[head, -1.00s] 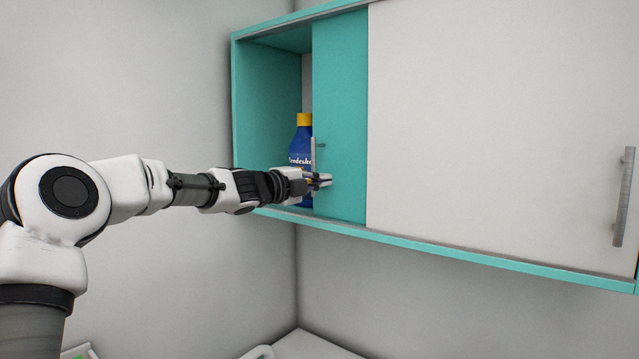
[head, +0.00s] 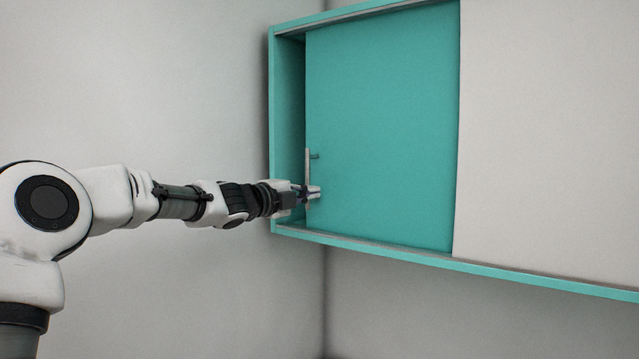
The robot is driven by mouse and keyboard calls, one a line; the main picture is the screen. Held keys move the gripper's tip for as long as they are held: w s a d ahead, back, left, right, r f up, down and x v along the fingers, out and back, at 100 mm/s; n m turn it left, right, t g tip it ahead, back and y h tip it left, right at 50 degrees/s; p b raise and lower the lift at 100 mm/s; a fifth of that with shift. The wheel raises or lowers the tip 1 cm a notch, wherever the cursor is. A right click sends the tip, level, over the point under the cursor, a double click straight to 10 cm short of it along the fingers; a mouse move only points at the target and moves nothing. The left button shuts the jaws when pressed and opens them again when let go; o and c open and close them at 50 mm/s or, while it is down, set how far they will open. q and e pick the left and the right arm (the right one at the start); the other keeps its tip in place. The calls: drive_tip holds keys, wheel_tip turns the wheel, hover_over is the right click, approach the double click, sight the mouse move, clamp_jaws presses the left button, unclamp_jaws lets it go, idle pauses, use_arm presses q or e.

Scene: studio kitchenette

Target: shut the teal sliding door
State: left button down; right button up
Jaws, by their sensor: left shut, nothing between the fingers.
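The teal sliding door (head: 385,130) covers most of the left opening of the wall cabinet. A narrow dark gap (head: 290,110) stays between its left edge and the cabinet's left side wall. A thin upright bar handle (head: 308,165) stands at the door's left edge. My left gripper (head: 314,193) is shut with nothing between its fingers. Its fingertips are at the lower part of the handle; whether they touch it I cannot tell. My right gripper is not in view.
A white door panel (head: 550,130) covers the cabinet's right part, in front of the teal door's right edge. The teal cabinet frame (head: 400,255) runs along the bottom. A grey wall (head: 130,80) stands at the left. The space below the cabinet is clear.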

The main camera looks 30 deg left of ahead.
use_arm(q)
drive_tip(key=a+p, duration=0.1)
drive_tip(key=a, duration=0.2)
drive_tip(key=shift+w+a, duration=0.1)
drive_tip(key=shift+a, duration=0.1)
